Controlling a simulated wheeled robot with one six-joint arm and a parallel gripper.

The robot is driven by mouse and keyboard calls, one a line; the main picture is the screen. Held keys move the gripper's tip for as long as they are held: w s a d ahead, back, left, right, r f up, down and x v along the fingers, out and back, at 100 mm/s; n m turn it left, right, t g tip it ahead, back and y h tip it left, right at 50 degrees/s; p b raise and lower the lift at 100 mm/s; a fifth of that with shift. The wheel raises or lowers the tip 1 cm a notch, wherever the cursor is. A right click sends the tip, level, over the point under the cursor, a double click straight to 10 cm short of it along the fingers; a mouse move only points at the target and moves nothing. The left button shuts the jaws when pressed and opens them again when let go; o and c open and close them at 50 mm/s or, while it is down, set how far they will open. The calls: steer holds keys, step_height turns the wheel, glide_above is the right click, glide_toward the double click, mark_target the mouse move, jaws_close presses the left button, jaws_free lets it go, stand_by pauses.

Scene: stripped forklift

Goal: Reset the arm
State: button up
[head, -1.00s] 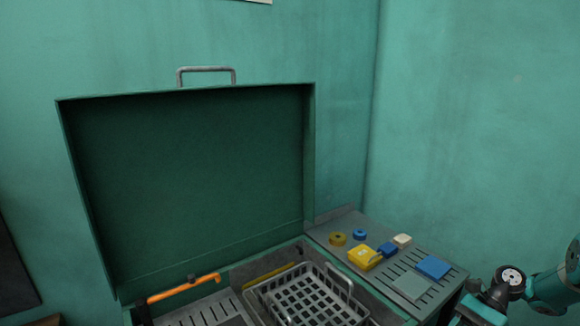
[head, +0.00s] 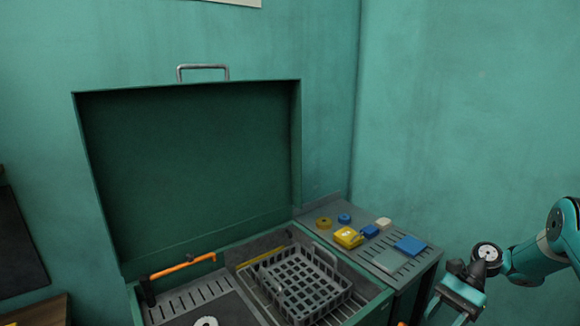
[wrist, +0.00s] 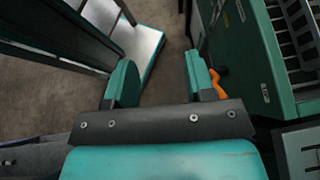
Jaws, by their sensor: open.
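My gripper shows in the wrist view (wrist: 160,80), its two teal fingers spread apart with nothing between them. Bare floor lies beyond the fingertips. In the head view my arm stands at the lower right, folded at a dark joint, and the fingers are cut off or hidden at the bottom edge. The arm is beside the right side of the bench and apart from the things on it.
A green case (head: 190,180) stands with its lid raised. A grey basket (head: 305,285) and an orange-handled tool (head: 183,267) sit inside. The side shelf (head: 432,252) holds a yellow box (head: 348,238), a blue block (head: 410,245) and other small items. A wrist-view orange handle (wrist: 217,84) shows beside the right finger.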

steer(key=s+a+r+n+t+h+b, duration=0.1)
steer(key=s+a+r+n+h+b, duration=0.1)
steer(key=a+r+n, duration=0.45)
steer(key=s+a+r+n+t+h+b, duration=0.1)
steer(key=s+a+r+n+b, duration=0.15)
steer(key=a+r, duration=0.65)
steer(key=s+a+r+n+t+h+b, duration=0.1)
steer(key=s+a+n+t+b, duration=0.1)
steer(key=s+n, duration=0.3)
steer(key=s+a+n+t+h+b, duration=0.1)
steer(key=s+n, duration=0.4)
steer(key=s, duration=0.9)
steer(key=shift+a+r+t+h+b, duration=0.4)
steer(key=shift+t+b, duration=0.1)
steer(key=shift+b, duration=0.2)
